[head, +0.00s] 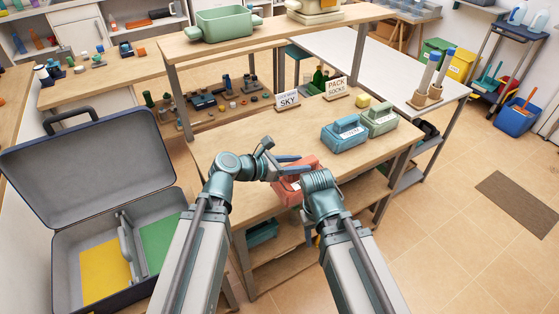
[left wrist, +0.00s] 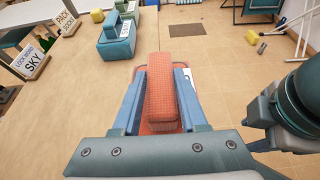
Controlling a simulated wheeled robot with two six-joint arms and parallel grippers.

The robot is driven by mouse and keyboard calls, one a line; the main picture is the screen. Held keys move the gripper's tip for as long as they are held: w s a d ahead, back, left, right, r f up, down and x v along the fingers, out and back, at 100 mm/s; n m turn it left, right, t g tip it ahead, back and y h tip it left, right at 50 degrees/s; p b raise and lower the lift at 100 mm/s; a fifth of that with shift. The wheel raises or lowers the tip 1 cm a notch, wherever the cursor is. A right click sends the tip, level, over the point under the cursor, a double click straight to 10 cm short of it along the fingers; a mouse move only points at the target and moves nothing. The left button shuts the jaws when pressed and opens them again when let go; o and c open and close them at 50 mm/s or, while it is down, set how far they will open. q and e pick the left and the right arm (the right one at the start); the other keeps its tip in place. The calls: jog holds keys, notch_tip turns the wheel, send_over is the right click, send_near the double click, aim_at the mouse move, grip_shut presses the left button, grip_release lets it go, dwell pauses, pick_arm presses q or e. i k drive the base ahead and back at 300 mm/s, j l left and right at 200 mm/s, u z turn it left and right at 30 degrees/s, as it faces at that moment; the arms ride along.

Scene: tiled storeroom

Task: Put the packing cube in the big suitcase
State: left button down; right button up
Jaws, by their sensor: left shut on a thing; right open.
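A red packing cube (head: 288,194) with a raised top handle and a white label is at the near edge of the wooden table. My left gripper (head: 290,168) is shut on its handle, and the left wrist view shows the red block (left wrist: 174,90) between both fingers. Whether the cube touches the table is unclear. A blue cube (head: 344,137) and a green cube (head: 380,122) stand farther right on the table. The big suitcase (head: 90,210) lies open at the left, with yellow and green panels and a grey divider inside. My right gripper (head: 318,182) is beside the red cube, its fingertips mostly hidden.
Signs reading "SKY" (head: 287,101) and "PACK SOCKS" (head: 337,90) stand at the table's back. A yellow block (head: 363,100) is near the cubes. A raised shelf (head: 270,34) holds a green bin (head: 224,23). The table's left part is clear.

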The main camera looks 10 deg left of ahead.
aim_at(106, 273)
jog(key=i+l, duration=0.3)
jog(key=l, duration=0.15)
jog(key=u, duration=1.85)
